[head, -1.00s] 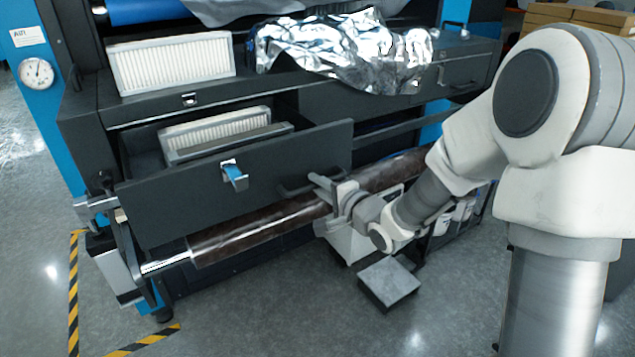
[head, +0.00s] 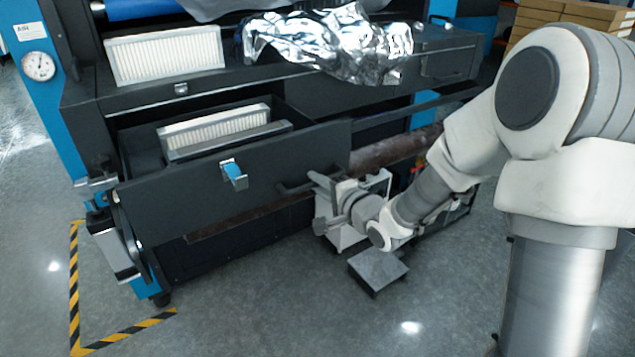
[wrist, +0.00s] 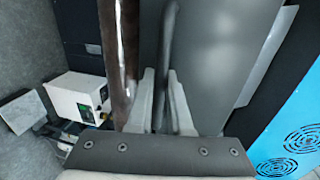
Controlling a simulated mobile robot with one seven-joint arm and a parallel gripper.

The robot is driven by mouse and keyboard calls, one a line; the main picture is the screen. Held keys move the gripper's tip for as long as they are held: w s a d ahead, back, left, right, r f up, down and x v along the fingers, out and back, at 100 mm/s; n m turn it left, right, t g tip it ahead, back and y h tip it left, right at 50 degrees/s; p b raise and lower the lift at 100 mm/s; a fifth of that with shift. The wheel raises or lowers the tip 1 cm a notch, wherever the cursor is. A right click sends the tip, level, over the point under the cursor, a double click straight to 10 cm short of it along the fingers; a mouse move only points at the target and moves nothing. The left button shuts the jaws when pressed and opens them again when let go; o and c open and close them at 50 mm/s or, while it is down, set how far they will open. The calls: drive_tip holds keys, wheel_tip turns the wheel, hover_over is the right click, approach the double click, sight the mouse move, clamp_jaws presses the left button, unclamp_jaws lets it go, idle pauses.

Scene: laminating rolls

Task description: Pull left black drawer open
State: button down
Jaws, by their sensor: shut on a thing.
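The left black drawer (head: 195,212) stands well open in the head view, its front panel jutting out from the machine. A white pleated filter (head: 215,128) lies inside it. The dark bar handle (head: 287,188) is at the panel's right end. My gripper (head: 318,184) is shut on this handle. In the wrist view, the two pale fingers of my gripper (wrist: 162,98) are on either side of the handle (wrist: 167,45); their tips lie close to the grey panel (wrist: 222,55).
A dark brown roll (head: 385,150) runs below the drawer, partly hidden. A white box (head: 345,232) and a grey step-like block (head: 378,268) stand under my gripper. Crumpled silver foil (head: 330,45) drapes over the right drawer (head: 440,62). Floor in front is clear.

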drive_tip(key=shift+s, duration=0.1)
idle(0.3)
drive_tip(key=c, duration=0.8)
unclamp_jaws()
drive_tip(key=shift+c, duration=0.2)
drive_tip(key=v, duration=1.2)
drive_tip(key=shift+b, duration=0.35)
